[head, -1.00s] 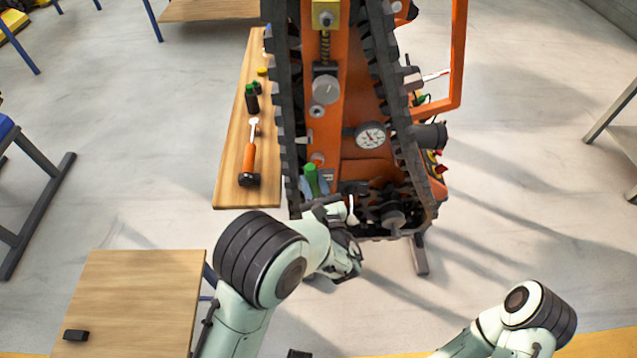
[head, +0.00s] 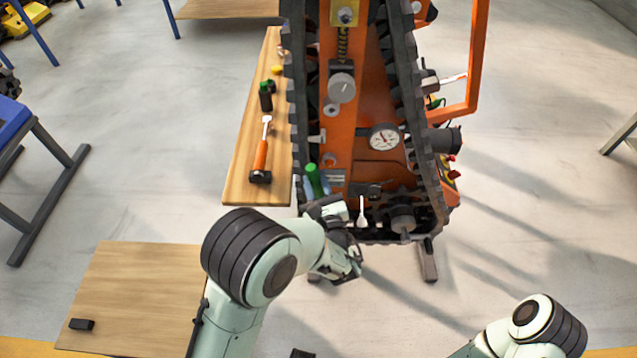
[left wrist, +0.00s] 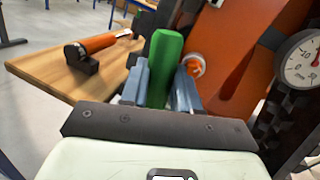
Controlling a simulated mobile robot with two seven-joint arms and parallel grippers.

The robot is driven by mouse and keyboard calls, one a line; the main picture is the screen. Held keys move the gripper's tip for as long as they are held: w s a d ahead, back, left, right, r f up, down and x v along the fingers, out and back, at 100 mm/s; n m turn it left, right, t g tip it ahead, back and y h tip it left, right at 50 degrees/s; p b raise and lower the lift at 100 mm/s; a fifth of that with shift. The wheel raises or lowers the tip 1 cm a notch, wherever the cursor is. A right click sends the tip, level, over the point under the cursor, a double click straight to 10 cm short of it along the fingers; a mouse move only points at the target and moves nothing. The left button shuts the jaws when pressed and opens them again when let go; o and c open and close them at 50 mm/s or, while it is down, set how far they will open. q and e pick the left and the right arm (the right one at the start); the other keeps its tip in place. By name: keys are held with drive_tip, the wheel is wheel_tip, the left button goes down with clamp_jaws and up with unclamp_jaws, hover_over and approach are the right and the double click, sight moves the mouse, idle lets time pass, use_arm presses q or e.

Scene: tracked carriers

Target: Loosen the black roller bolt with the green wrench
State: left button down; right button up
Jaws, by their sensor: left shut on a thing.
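The green wrench's handle (head: 314,180) stands up at the lower left of the orange tracked carrier (head: 375,165). My left gripper (head: 318,193) is shut on it. In the left wrist view the green handle (left wrist: 163,65) rises between the two blue-grey fingers of my left gripper (left wrist: 162,92). The wrench's working end is hidden, so I cannot tell whether it touches a bolt. I cannot make out the black roller bolt clearly; dark parts crowd the carrier's lower end around a grey roller (head: 402,217). My right gripper is out of view; only part of that arm shows at lower right.
A wooden bench (head: 238,180) left of the carrier holds an orange-handled hammer (head: 261,155) and small dark and green items. A wooden table (head: 130,290) at lower left bears a black block (head: 82,324). The black track (head: 300,120) edges the carrier. Floor right is clear.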

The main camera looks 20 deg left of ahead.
use_arm(q)
drive_tip(key=shift+a, duration=0.15)
drive_tip(key=shift+s+a+f+n+g+b, duration=0.1)
drive_tip(key=shift+a+n+g+b, duration=0.05)
drive_tip(key=shift+a+n+b, duration=0.15)
drive_tip(key=shift+s+a+f+n+g+b, duration=0.1)
drive_tip(key=shift+a+n+g+b, duration=0.1)
drive_tip(key=shift+a+n, duration=0.15)
drive_tip(key=shift+a, duration=0.15)
drive_tip(key=shift+s+a+f+n+b, duration=0.2)
drive_tip(key=shift+s+a+n+b, duration=0.05)
drive_tip(key=shift+a+n+b, duration=0.35)
drive_tip(key=shift+s+a+f+n+b, duration=0.15)
drive_tip(key=shift+a+f+n+b, duration=0.3)
drive_tip(key=shift+a+b, duration=0.25)
